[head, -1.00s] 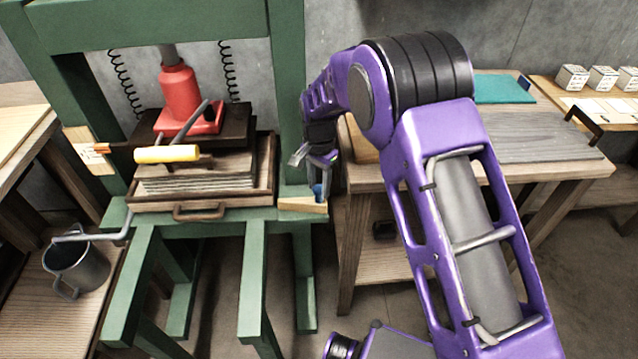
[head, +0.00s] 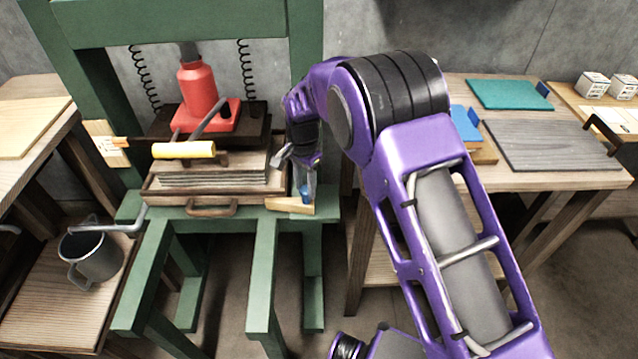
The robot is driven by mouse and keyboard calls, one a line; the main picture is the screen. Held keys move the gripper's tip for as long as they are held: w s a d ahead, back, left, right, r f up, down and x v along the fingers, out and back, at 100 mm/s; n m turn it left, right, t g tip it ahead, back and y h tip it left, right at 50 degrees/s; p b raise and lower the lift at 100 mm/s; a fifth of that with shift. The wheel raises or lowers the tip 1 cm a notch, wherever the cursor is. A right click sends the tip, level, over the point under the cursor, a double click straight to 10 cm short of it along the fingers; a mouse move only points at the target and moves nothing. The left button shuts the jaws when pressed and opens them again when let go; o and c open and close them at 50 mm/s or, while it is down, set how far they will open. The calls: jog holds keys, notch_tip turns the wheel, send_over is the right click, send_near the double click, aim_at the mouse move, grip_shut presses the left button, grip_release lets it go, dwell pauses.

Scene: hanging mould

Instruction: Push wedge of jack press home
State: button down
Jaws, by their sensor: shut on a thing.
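The pale wooden wedge (head: 284,206) lies at the right end of the green jack press (head: 306,110), by the front right corner of the wooden tray (head: 165,199). A blue upright part stands on the wedge's right end. My gripper (head: 305,188) points down there and is shut on this part of the wedge. The gripper and forearm partly hide the far side of the wedge. The red jack (head: 199,92) stands above the tray on a dark plate.
A metal mug (head: 92,256) stands at lower left. The right table (head: 480,177) carries a grey board (head: 550,145) and a teal board (head: 508,94). A pale block (head: 107,143) sits at the press's left post.

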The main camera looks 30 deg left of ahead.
jog(key=shift+s+a+r, duration=0.1)
jog(key=shift+s+a, duration=0.05)
jog(key=shift+a, duration=0.15)
jog(key=shift+c, duration=2.3)
grip_release()
notch_tip(320, 180, up, 17)
jog(key=p, duration=0.2)
jog(key=shift+r, duration=0.15)
jog(key=shift+d, duration=0.1)
